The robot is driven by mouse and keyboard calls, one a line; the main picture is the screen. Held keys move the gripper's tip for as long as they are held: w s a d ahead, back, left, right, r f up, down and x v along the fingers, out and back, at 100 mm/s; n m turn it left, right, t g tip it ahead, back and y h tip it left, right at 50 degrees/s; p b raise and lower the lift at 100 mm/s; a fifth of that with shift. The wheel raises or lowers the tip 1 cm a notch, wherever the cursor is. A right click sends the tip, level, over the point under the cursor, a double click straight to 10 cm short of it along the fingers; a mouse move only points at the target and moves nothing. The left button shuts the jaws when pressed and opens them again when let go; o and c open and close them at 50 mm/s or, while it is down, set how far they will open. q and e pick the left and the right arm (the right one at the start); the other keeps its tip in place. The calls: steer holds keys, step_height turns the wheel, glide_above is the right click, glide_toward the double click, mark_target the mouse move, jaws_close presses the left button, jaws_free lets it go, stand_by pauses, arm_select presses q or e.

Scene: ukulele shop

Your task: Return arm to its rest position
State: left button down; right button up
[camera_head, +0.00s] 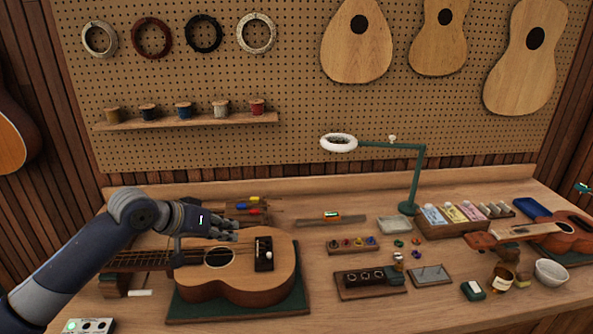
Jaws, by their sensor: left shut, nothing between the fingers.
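My left arm comes in from the left and reaches over the workbench. My left gripper (230,232) is shut and empty, above the body of a ukulele (226,276) close to its sound hole. I cannot tell whether the fingers touch the ukulele. The ukulele lies face up on a dark green mat (237,309), its neck pointing left and partly hidden by my arm. My right gripper does not show.
A green lamp (415,180) stands at the back of the bench. A box of cartons (463,229), a small-parts tray (352,246), a white bowl (551,272) and a second ukulele (570,232) fill the right side.

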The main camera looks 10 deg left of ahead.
arm_select(q)
steer(key=s+d+f+m+g+y, duration=0.1)
steer(key=s+d+f+m, duration=0.1)
steer(key=s+d+f, duration=0.5)
steer(key=s+d+f+m+g, duration=0.1)
steer(key=s+d+f+g, duration=0.15)
steer(key=s+f, duration=0.75)
steer(key=s+a+f+n+g+y, duration=0.1)
steer(key=s+a+f+y, duration=0.15)
steer(key=s, duration=0.65)
steer(key=s+a+f+n+g+y, duration=0.15)
steer(key=s+f, duration=0.25)
steer(key=s, duration=0.5)
step_height(320, 180, down, 28)
steer(key=s+m+b, duration=0.1)
steer(key=b, duration=0.2)
steer(key=s+a+f+g+b, duration=0.1)
steer(key=s+a+f, duration=0.2)
steer(key=s+f, duration=1.4)
step_height(320, 180, down, 2)
steer(key=shift+s+f+b, duration=0.1)
steer(key=shift+s+b, duration=0.1)
steer(key=shift+b, duration=0.2)
